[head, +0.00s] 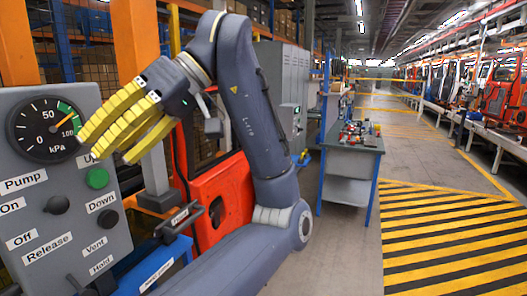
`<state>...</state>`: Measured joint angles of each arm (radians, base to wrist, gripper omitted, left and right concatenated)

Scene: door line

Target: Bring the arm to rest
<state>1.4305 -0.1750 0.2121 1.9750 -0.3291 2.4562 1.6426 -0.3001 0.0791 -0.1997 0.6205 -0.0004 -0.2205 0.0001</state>
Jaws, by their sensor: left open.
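My left gripper (106,146) has long ribbed yellow fingers and is open, with nothing seen between them. Its fingers point down and left, in front of the upper right part of a grey control panel (82,228) at the left of the head view. They overlap the panel's edge near the gauge; I cannot tell if they touch it. My left arm (256,120) is raised and bent, its elbow low near the middle. My right gripper is out of view.
The panel has a round gauge (44,129), a green button (97,178) and black knobs. A red door (222,200) stands behind my arm. A side table (352,146) with small items stands beyond. The striped floor (450,250) at right is clear.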

